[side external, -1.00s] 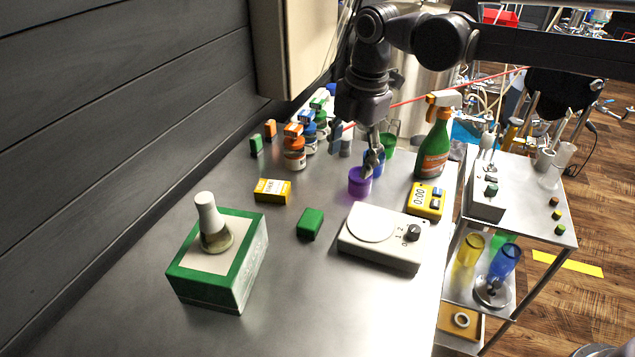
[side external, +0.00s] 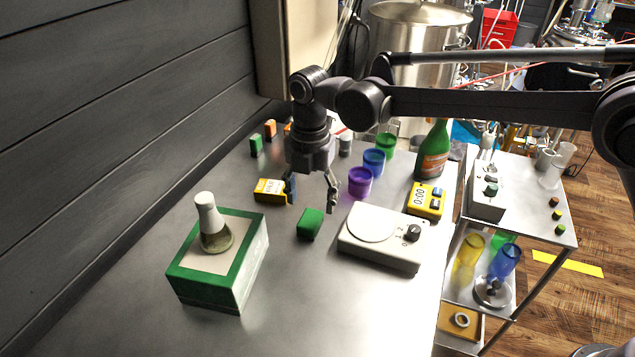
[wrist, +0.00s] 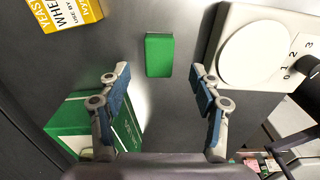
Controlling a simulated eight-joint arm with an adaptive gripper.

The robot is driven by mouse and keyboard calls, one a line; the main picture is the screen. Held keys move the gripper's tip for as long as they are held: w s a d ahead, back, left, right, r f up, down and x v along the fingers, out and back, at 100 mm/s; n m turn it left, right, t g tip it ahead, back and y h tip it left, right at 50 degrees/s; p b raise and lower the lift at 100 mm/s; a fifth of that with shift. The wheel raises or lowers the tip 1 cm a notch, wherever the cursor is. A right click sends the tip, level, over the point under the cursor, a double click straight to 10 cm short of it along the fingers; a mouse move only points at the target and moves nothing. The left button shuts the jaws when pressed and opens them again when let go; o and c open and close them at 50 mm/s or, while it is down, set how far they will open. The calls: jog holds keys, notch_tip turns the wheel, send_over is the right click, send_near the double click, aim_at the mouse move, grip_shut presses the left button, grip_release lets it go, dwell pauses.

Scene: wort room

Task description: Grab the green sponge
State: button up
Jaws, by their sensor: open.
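The green sponge (side external: 310,223) is a small green block lying on the steel table, left of the white stirrer plate. It also shows in the wrist view (wrist: 159,55), at the upper middle. My gripper (side external: 311,200) is open and empty, above the table and close over the sponge in the side view. In the wrist view my gripper (wrist: 160,82) has its two blue-padded fingers spread wide, with the sponge ahead of and between their lines. The fingers do not appear to touch it.
The white stirrer plate (side external: 380,243) stands right of the sponge, and a yellow yeast box (side external: 268,192) behind left. A green-and-white box (side external: 247,262) bearing a flask (side external: 212,222) stands front left. Purple (side external: 360,181) and blue (side external: 373,160) cups stand behind. The front table is clear.

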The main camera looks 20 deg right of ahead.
aim_at(310, 218)
jog(key=shift+s+a+f, duration=0.1)
jog(key=shift+a+f, duration=0.05)
jog(key=shift+f, duration=2.35)
jog(key=c, duration=1)
